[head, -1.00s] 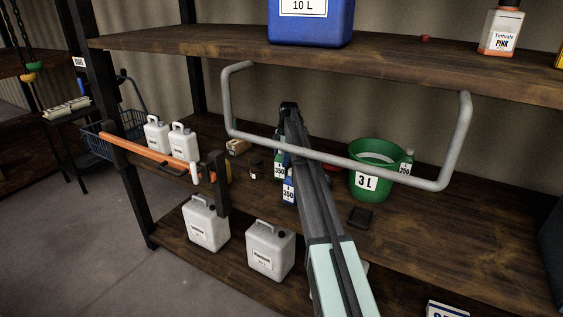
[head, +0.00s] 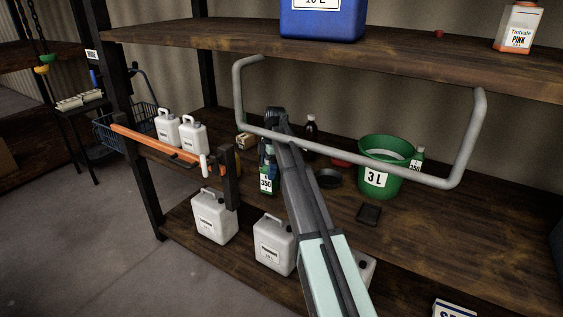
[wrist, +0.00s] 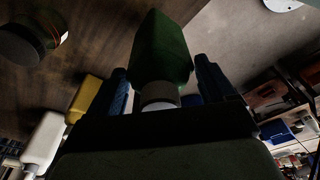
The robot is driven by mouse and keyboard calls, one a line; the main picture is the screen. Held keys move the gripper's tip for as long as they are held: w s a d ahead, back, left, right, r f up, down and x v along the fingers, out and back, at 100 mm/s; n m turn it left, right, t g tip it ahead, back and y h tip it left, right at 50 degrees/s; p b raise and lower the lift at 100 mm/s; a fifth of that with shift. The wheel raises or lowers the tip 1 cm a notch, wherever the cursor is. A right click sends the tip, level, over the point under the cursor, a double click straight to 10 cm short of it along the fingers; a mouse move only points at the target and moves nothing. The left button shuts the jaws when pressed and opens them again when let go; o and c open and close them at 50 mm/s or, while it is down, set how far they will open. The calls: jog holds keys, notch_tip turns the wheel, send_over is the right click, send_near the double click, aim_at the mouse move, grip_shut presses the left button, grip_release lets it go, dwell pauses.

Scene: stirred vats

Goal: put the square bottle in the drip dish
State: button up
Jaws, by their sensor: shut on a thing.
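The green square bottle (head: 266,182) with a white 350 label is at the end of my arm over the middle shelf. My gripper (head: 268,152) is shut on it near its cap. In the wrist view the green bottle (wrist: 162,55) sits between the two blue fingers of my gripper (wrist: 165,88), its grey cap towards my palm. I cannot tell how far its base is from the shelf. A shallow black round dish (head: 328,179), which looks like the drip dish, lies empty on the shelf to the right of my arm.
A green 3 L bucket (head: 376,183) stands right of the dish, a second 350 bottle (head: 417,158) beside it. A dark square item (head: 369,214) lies in front. A brown bottle (head: 310,130) stands behind. The shelf's right side is clear.

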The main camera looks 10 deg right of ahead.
jog(key=w+d+r+m+t+h, duration=0.15)
jog(key=w+d+m, duration=0.45)
jog(key=d, duration=0.8)
jog(key=w+d+r+m, duration=0.3)
jog(key=w+d+m, duration=0.35)
jog(key=d, duration=0.65)
jog(key=w+d+r+m+t, duration=0.15)
jog(key=w+d+m, duration=0.5)
jog(key=d, duration=0.75)
notch_tip(320, 180, down, 9)
jog(key=g, duration=0.1)
jog(key=shift+s+r, duration=0.15)
jog(key=shift+s, duration=0.25)
jog(key=shift+a, duration=0.1)
jog(key=o, duration=1.6)
jog(key=shift+f, duration=0.2)
jog(key=shift+r, duration=0.1)
jog(key=shift+s+r, duration=0.2)
jog(key=shift+r, duration=1.05)
jog(key=shift+s+r, duration=0.15)
jog(key=shift+r, duration=1.15)
jog(key=shift+s+r, duration=0.2)
jog(key=shift+r, duration=1.05)
